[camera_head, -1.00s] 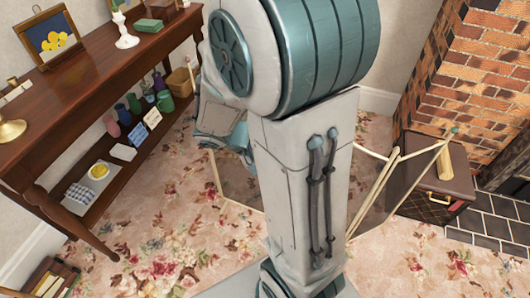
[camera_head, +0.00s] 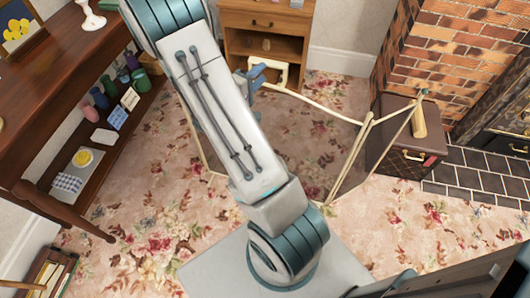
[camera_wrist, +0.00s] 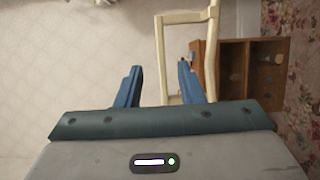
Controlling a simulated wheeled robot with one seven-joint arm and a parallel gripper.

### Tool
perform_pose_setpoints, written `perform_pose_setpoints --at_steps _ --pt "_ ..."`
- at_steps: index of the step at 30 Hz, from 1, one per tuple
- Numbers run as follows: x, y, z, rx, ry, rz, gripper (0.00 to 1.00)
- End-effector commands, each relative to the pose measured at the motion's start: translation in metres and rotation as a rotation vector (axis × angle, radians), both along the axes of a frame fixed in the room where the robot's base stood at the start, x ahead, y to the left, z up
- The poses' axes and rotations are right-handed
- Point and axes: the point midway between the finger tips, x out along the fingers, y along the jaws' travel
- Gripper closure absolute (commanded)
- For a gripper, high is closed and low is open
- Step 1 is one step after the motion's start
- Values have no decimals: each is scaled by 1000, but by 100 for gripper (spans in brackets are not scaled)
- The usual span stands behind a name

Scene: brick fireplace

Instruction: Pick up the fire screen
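The fire screen (camera_head: 337,148) stands folded open on the carpet, with dark see-through mesh panels and a thin cream frame. In the head view it spans from behind my arm to the brown case. My gripper (camera_head: 257,82) is at its top edge near a raised cream handle-like loop. In the wrist view my gripper (camera_wrist: 157,85) has its two blue fingers apart. A cream bar of the screen frame (camera_wrist: 160,60) shows between them, and another bar lies right of the right finger. I cannot tell whether either finger touches the frame. My arm hides the screen's left part.
A brown case (camera_head: 393,163) stands behind the screen's right end, by the brick fireplace (camera_head: 455,65). A wooden cabinet (camera_head: 268,40) is close behind my gripper. A dark console table (camera_head: 60,80) with objects stands at left. Carpet is clear in front of the screen.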

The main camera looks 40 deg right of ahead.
Motion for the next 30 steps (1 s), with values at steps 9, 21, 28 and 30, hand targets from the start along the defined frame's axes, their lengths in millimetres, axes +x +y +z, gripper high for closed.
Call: perform_pose_setpoints --at_steps 9,21,28,30 --pt "8 -28 0 0 1 -1 65" --pt "19 -71 -2 1 1 1 65" --pt "19 -71 -2 1 1 1 77" --pt "19 -70 -2 1 1 1 96"
